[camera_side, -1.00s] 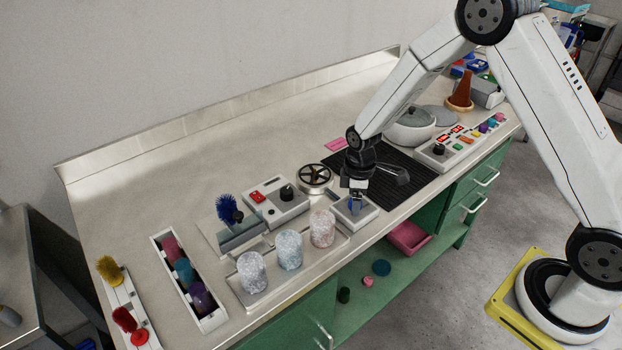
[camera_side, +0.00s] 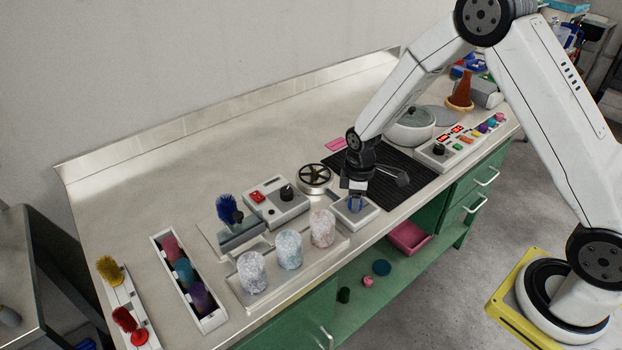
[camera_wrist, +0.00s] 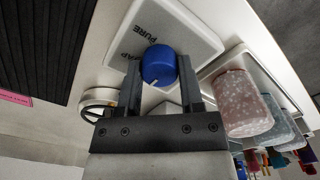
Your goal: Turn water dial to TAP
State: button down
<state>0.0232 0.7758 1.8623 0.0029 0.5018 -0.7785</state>
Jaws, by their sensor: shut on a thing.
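The water dial is a blue round knob (camera_wrist: 158,65) with a white pointer mark, on a pale plate (camera_wrist: 195,35) in the wrist view. The plate reads PURE and, partly covered, a word ending in AP. In the side view the plate (camera_side: 372,214) sits at the bench's front edge, with the blue knob (camera_side: 355,203) on it. My gripper (camera_wrist: 160,72) points down at the plate, its two dark fingers on either side of the knob, shut on it. The white mark points toward the lower left in the wrist view.
Speckled beakers (camera_side: 322,228) stand in a tray just left of the dial. A black ribbed mat (camera_side: 405,185) is to the right.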

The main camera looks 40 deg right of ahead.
jog(key=m, duration=1.1)
dwell(0.3)
jog(key=shift+m, duration=0.3)
jog(key=shift+c, duration=1.2)
grip_release()
jog(key=shift+r, duration=0.1)
